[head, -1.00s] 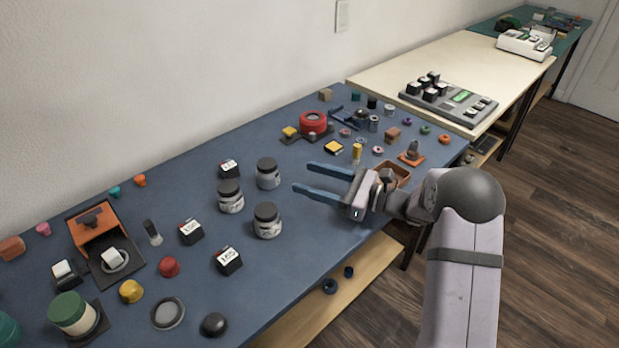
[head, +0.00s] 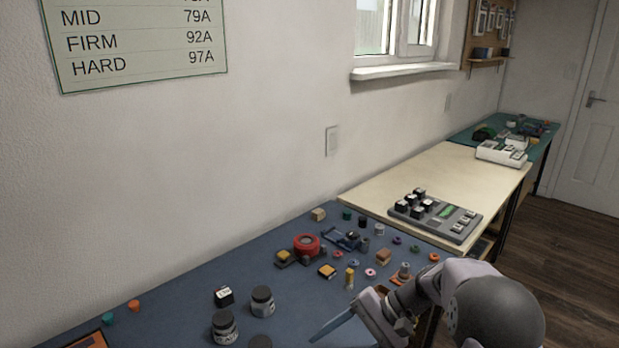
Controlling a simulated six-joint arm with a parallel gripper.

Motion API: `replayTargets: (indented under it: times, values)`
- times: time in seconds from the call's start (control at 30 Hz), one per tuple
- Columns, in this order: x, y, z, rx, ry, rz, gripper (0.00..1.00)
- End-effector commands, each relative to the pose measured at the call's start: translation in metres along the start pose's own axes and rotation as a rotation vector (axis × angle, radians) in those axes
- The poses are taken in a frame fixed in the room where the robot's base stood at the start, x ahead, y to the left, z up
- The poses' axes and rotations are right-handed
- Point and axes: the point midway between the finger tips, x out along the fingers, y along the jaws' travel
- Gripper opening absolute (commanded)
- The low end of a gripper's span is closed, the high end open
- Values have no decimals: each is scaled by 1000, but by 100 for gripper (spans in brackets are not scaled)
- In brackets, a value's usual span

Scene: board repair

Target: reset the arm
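My gripper (head: 334,325) is at the bottom edge of the head view, over the front part of the blue workbench (head: 185,300). One blue finger shows, pointing left and down. The other finger is out of view or hidden, so the opening between them cannot be judged. Nothing is seen held. My wrist and a grey joint of my arm are at the lower right.
Grey jars (head: 262,301) and a black labelled cube (head: 223,296) stand left of my gripper. A red tape roll (head: 306,244), a yellow cylinder (head: 349,278) and small coloured parts lie beyond it. A grey keypad device (head: 436,215) sits on the pale table (head: 400,172).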

Motion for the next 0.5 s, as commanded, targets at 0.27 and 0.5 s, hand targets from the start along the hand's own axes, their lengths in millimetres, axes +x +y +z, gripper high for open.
replayTargets:
  times: [0.27,0.5]
  values:
    - [-13,64,22,-243,70,319,57]
    - [5,136,52,-301,165,556,57]
